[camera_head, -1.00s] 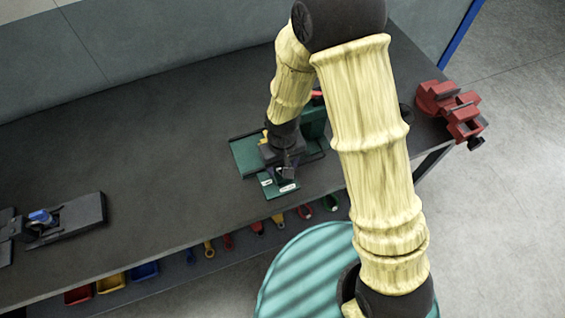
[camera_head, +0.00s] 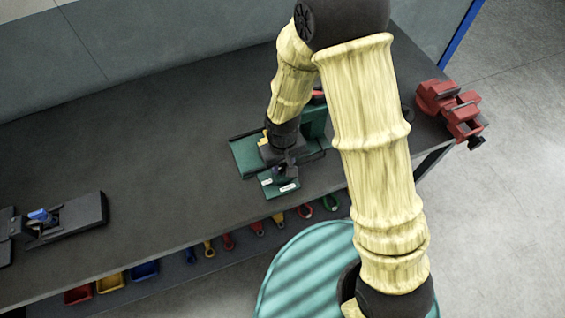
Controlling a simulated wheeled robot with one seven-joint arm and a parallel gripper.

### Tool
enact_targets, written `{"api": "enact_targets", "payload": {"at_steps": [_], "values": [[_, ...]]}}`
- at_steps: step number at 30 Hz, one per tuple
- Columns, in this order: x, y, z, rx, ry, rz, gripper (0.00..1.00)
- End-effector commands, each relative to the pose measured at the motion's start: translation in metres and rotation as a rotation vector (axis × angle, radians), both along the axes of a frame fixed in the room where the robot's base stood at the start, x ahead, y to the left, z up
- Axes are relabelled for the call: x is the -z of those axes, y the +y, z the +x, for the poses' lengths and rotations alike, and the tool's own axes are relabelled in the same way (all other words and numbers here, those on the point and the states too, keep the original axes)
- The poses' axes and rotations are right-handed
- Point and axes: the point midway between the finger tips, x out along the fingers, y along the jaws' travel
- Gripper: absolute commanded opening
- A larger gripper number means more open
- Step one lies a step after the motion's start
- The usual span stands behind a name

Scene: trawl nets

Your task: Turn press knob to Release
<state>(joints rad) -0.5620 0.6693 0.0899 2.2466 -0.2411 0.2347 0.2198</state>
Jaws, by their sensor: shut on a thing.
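The green press (camera_head: 314,120) stands on the dark workbench, partly hidden behind my arm. Its flat green base (camera_head: 243,155) shows to the left of my gripper. A small green panel (camera_head: 268,190) with two pale labels sits at its front edge. My gripper (camera_head: 287,172) points down at this panel and is shut on a small dark part there, which I take to be the press knob. The knob is mostly hidden by the gripper, and I cannot read the labels or tell which way the knob points.
A red vise (camera_head: 452,108) is at the bench's right end. A black device with a blue part (camera_head: 42,216) lies at the left. Coloured bins (camera_head: 110,283) and several tools sit on a shelf below. The bench's middle left (camera_head: 140,150) is clear.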

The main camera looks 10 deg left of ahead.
Motion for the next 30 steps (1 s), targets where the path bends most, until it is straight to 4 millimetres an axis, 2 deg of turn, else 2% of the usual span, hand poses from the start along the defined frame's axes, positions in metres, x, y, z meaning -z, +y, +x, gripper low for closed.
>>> {"api": "enact_targets", "payload": {"at_steps": [11,30], "values": [[-0.0003,0.0000,0.0006,-0.285,-0.001,0.001,0.09],[-0.0015,0.0003,0.0008,-0.895,-0.002,0.001,0.09]]}}
